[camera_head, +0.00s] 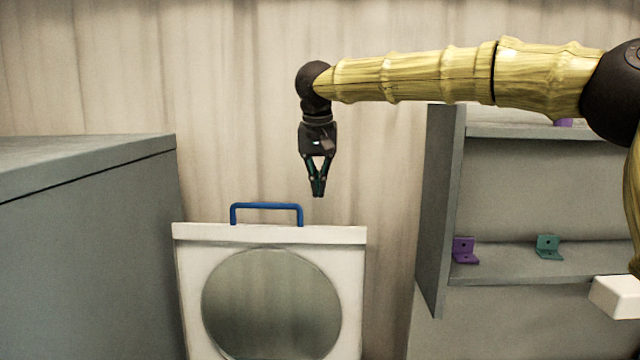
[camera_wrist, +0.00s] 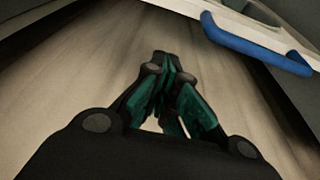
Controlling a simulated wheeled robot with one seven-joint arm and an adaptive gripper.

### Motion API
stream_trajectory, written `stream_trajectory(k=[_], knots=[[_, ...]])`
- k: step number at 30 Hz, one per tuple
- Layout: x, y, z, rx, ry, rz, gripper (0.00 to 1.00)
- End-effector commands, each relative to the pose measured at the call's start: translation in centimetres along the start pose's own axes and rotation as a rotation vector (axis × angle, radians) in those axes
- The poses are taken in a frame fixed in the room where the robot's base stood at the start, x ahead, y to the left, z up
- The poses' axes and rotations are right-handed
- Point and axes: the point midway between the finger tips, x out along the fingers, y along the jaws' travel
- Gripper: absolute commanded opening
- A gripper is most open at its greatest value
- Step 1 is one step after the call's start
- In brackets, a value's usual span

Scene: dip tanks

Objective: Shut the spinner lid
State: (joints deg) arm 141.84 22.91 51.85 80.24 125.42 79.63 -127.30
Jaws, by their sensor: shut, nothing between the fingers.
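The spinner lid (camera_head: 350,235) is a white panel with a large round grey window (camera_head: 272,305), standing raised and facing me in the head view. Its blue handle (camera_head: 266,206) rises from the top edge; it also shows at the upper right of the wrist view (camera_wrist: 255,45). My gripper (camera_head: 318,194) points down, to the right of the handle and a little above the lid's top edge. Its fingers are shut and empty, and apart from the handle. In the wrist view the fingertips (camera_wrist: 160,60) meet in the middle. The spinner's body is out of view below.
A grey cabinet or tank (camera_head: 85,240) stands at the left. A grey shelf unit (camera_head: 440,210) at the right holds a purple bracket (camera_head: 464,250) and a teal bracket (camera_head: 548,246). A white block (camera_head: 615,297) shows at the right edge. Free room lies above the lid, before the pale wall.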

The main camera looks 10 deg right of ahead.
Motion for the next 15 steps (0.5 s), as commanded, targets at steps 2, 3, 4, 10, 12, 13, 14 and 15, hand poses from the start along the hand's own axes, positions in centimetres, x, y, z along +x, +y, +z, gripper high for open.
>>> stream_trajectory(k=[2, 3, 4, 10, 12, 13, 14, 15], knots=[[1.3, 0.0, 0.0, -0.001, -0.003, 0.003, 0.0], [1.9, 0.0, 0.0, -0.001, -0.002, 0.002, 0.0], [2.4, 0.1, 0.0, -0.001, -0.002, 0.002, 0.0], [5.6, 0.1, 0.0, 0.0, -0.002, 0.003, 0.0], [6.8, 0.2, 0.0, 0.001, -0.002, 0.003, 0.0], [7.3, 0.2, -0.1, 0.001, -0.002, 0.002, 0.0], [7.0, 0.2, 0.2, 0.0, 0.001, 0.001, 0.0], [6.6, 0.2, 0.8, 0.0, 0.002, 0.002, 0.0]])
